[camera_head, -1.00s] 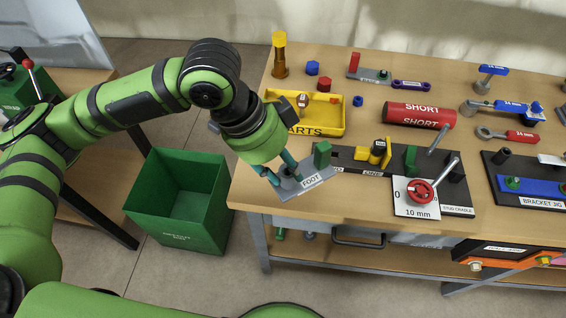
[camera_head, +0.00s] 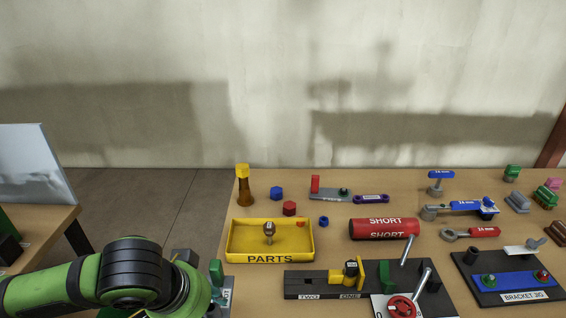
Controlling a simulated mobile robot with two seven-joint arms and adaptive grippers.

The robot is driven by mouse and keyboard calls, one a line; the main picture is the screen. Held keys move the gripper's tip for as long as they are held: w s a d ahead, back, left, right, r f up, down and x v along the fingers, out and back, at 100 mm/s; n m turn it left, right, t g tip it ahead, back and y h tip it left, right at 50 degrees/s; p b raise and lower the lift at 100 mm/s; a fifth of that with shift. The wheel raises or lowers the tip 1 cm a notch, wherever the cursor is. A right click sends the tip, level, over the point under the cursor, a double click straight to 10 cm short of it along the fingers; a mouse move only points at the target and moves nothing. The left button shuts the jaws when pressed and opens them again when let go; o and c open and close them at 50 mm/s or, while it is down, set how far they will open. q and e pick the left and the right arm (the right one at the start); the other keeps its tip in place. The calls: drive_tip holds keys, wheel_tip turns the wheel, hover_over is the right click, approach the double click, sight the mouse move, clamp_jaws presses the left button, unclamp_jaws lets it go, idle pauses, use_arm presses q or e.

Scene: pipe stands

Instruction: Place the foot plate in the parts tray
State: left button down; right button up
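The yellow parts tray (camera_head: 240,259) stands on the bench left of centre, with a small brown-and-grey part and a small red piece inside. The foot plate (camera_head: 227,296) is a grey plate with a white label and an upright green block (camera_head: 216,273). Only part of it shows, at the bottom edge in front of the tray; my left arm covers the rest. My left gripper's wrist is right beside the plate. Its fingertips are hidden, so I cannot tell whether they hold the plate. My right gripper is out of view.
An amber bottle-like post (camera_head: 243,187), blue (camera_head: 276,193) and red (camera_head: 289,208) caps stand behind the tray. A black TWO/ONE fixture (camera_head: 305,282) is to the right of the plate, and a red SHORT cylinder (camera_head: 383,228) lies right of the tray.

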use_arm(q)
drive_tip(key=a+n+y, duration=0.1)
drive_tip(key=a+n, duration=0.1)
drive_tip(key=n, duration=0.1)
drive_tip(key=a+n+y, duration=0.1)
drive_tip(key=a+n, duration=0.1)
drive_tip(key=n, duration=0.1)
drive_tip(key=shift+w+a+f+n, duration=0.2)
drive_tip(key=shift+a+n, duration=0.1)
drive_tip(key=shift+a, duration=0.1)
drive_tip(key=shift+r, duration=0.1)
